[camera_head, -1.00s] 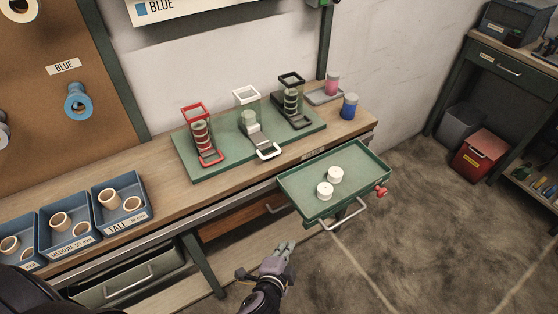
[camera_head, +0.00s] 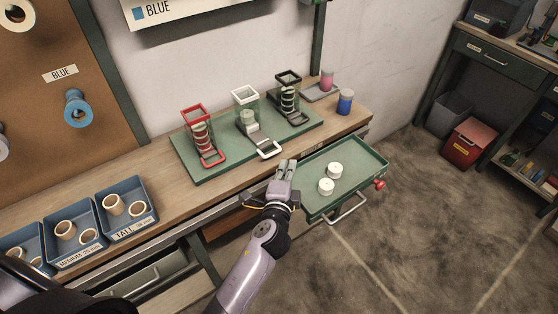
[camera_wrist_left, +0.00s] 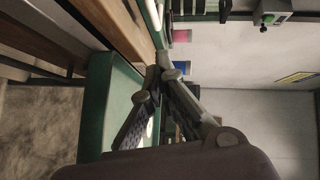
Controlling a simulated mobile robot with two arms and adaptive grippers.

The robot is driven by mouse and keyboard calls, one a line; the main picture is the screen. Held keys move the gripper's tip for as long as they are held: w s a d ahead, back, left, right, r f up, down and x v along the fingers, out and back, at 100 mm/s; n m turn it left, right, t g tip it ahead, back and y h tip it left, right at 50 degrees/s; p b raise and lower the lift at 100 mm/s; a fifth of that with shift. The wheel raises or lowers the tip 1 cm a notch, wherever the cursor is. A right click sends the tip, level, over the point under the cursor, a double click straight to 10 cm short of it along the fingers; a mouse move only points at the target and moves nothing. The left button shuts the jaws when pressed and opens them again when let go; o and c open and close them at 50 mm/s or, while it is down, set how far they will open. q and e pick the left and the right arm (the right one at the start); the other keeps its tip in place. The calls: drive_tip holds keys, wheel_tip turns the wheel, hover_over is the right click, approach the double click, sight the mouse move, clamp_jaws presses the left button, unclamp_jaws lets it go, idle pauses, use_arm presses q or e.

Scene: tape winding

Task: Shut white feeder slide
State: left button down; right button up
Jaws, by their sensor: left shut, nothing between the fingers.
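The white feeder (camera_head: 245,96) stands in the middle of the green base, between a red and a black one. Its slide is pulled out toward the front, with the white loop handle (camera_head: 269,151) at the base's front edge. My left gripper (camera_head: 287,165) is shut and empty, just in front and to the right of that handle, by the left end of the open drawer. I cannot tell whether it touches the handle. In the left wrist view the closed fingers (camera_wrist_left: 160,70) show close up. My right gripper is not in view.
The green base (camera_head: 190,170) also holds the red feeder (camera_head: 200,136) and black feeder (camera_head: 288,98). An open green drawer (camera_head: 360,165) with two white rolls (camera_head: 334,170) juts out below. Blue bins (camera_head: 125,207) stand at left. Pink and blue spools (camera_head: 345,101) stand at right.

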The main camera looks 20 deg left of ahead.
sight(273, 154)
use_arm(q)
drive_tip(key=w+a, duration=0.1)
drive_tip(key=a+f, duration=0.1)
drive_tip(key=a, duration=0.1)
drive_tip(key=shift+w, duration=0.4)
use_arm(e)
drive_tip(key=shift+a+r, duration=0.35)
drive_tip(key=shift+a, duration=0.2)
use_arm(q)
drive_tip(key=shift+w+a+r+p, duration=0.15)
drive_tip(key=shift+w+a+p, duration=0.25)
drive_tip(key=shift+w+a, duration=0.6)
drive_tip(key=shift+a, duration=0.35)
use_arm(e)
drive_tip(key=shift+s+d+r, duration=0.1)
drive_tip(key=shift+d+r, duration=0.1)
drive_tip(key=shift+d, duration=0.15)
use_arm(q)
drive_tip(key=shift+d, duration=0.1)
